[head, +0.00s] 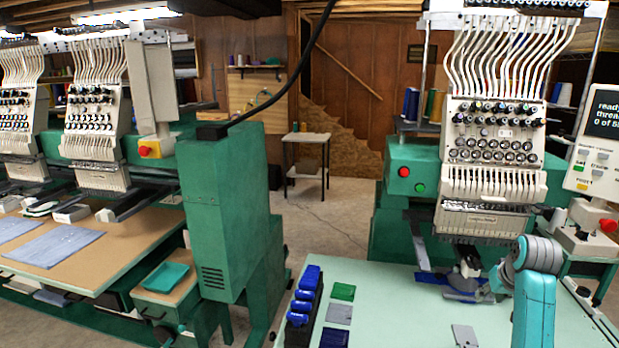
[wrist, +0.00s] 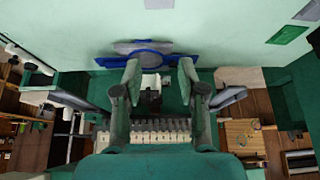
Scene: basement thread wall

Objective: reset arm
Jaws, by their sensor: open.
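My gripper (wrist: 160,78) shows in the wrist view with its two fingers apart and nothing held between them. Past the fingertips, a blue round piece (wrist: 150,58) with grey parts lies at the edge of the pale green tabletop (wrist: 220,22). In the head view my arm (head: 535,300) rises at the lower right, bent in front of the embroidery machine (head: 490,150). The blue piece also shows there (head: 462,292), under the machine head.
Blue spools (head: 304,295) in a dark rack, with green (head: 343,292) and grey (head: 338,313) swatches beside them, stand at the table's left. A loose grey plate (head: 465,336) lies near the front. A control panel (head: 596,150) stands at right. The table's middle is mostly clear.

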